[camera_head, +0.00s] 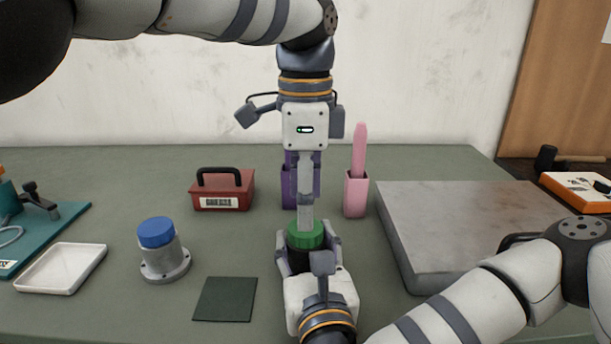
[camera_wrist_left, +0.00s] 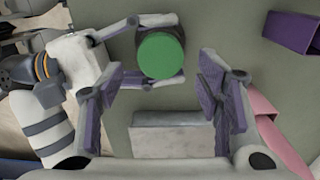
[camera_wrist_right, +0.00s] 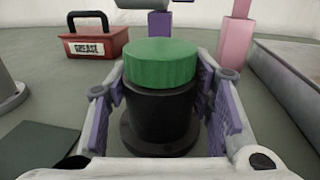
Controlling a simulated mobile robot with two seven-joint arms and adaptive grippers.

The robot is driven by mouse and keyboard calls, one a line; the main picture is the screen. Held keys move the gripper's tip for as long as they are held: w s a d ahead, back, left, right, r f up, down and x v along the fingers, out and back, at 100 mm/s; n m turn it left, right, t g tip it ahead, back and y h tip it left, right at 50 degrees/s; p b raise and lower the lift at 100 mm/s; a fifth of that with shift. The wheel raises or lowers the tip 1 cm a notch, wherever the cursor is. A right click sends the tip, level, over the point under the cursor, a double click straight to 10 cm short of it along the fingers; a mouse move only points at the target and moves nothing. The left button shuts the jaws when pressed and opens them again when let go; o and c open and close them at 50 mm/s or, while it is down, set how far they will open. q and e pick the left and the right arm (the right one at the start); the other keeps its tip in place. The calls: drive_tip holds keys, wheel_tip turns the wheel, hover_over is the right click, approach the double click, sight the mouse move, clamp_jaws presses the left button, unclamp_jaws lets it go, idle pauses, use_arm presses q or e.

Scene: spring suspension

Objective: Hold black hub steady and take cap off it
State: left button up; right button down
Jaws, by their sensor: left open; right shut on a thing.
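The black hub (camera_wrist_right: 160,115) stands upright on the table with the ribbed green cap (camera_head: 306,233) on its top. My right gripper (camera_head: 309,255) is shut around the hub's body below the cap; the right wrist view shows its fingers on both sides of the hub. My left gripper (camera_head: 306,205) points down from above, open and empty, with its fingertips close over the cap. In the left wrist view the cap (camera_wrist_left: 160,55) shows between and beyond the open fingers. In the head view I cannot tell whether the left fingertips touch the cap.
A grey flanged hub with a blue cap (camera_head: 156,232), a white tray (camera_head: 62,268) and a dark green mat (camera_head: 225,299) lie to the left. A red grease box (camera_head: 222,190), a purple holder (camera_head: 290,180) and a pink holder (camera_head: 356,193) stand behind. A grey metal slab (camera_head: 470,225) fills the right.

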sight(305, 249)
use_arm(q)
wheel_tip(305, 249, down, 4)
drive_tip(key=shift+f, duration=0.15)
drive_tip(key=c, duration=1.2)
drive_tip(key=n, duration=0.6)
drive_tip(key=shift+n, duration=0.3)
drive_tip(key=o, duration=1.3)
drive_tip(key=shift+c, duration=0.2)
